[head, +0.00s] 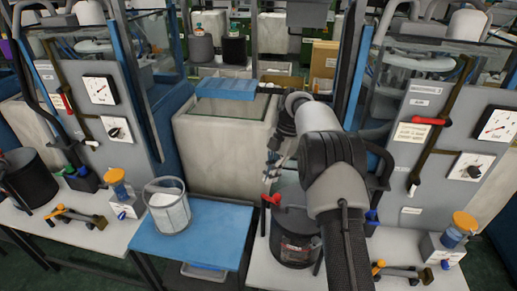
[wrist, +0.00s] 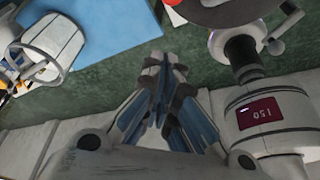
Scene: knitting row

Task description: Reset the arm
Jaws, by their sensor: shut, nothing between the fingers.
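My gripper (head: 273,166) hangs at the end of my arm near the middle of the head view, above and behind a black drum. In the wrist view the blue-and-grey fingers of my gripper (wrist: 162,72) are together at the tips, with nothing between them. My arm rises from the lower right, bends over at the top and comes down to the gripper. It hides part of the area behind it.
The black drum (head: 295,248) stands on a white table below my arm. Gauge panels (head: 100,90) flank both sides. A pale block (head: 225,150) with a blue lid piece stands behind.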

